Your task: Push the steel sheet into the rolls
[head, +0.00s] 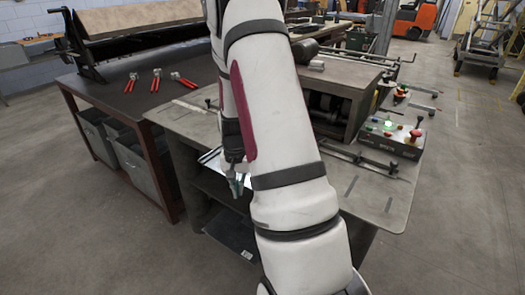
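My white arm fills the middle of the head view and hides much of the work table. My gripper (236,184) points down at the table's front edge, left of the arm. Its fingers are small and partly covered, so I cannot tell whether they are open or shut. A thin pale sliver (208,156) beside the gripper may be an edge of the steel sheet; the rest is hidden. The roll machine (345,88) stands on the table behind and right of my arm. Its dark rolls (325,106) show only partly inside the frame.
A control box (395,137) with a red knob and lit green button sits at the table's right. The grey table (378,208) has a bare front right corner. Red-handled snips (156,80) lie on the brown bench at left. Open floor lies at right.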

